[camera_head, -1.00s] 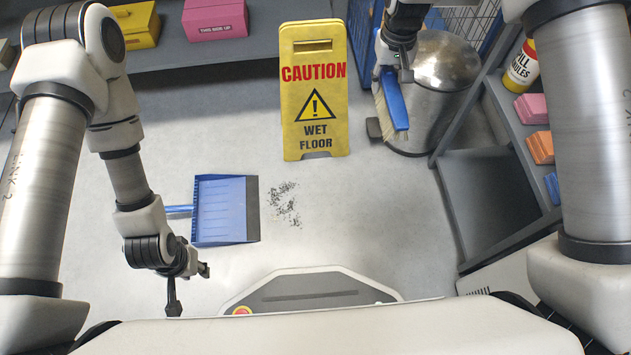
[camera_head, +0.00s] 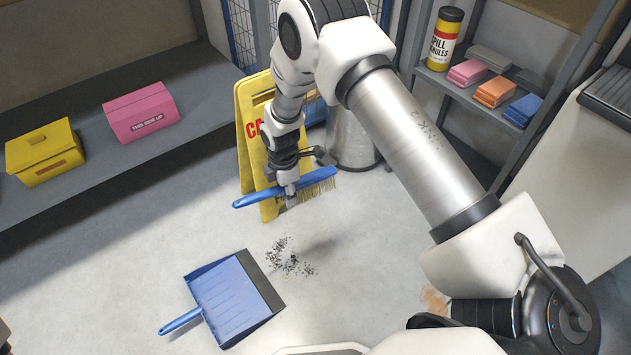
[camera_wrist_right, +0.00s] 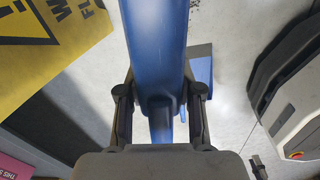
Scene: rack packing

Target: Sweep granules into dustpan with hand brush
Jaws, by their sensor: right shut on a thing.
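My right gripper (camera_head: 287,190) is shut on the blue hand brush (camera_head: 318,178) and holds it above the floor, in front of the caution sign. Its bristles show on the right part of the brush. In the right wrist view the brush (camera_wrist_right: 155,45) lies between the two fingers (camera_wrist_right: 160,100). The dark granules (camera_head: 288,257) lie scattered on the floor below the brush, close to the dark lip of the blue dustpan (camera_head: 230,297). The dustpan lies on the floor, handle toward the lower left. Its corner also shows in the right wrist view (camera_wrist_right: 201,75). My left gripper is not in view.
A yellow caution sign (camera_head: 245,165) stands behind my right gripper, with a metal bin (camera_head: 350,140) beside it. Shelves on the left hold a yellow box (camera_head: 45,155) and a pink box (camera_head: 141,112). A shelf on the right holds a spill granules can (camera_head: 444,40).

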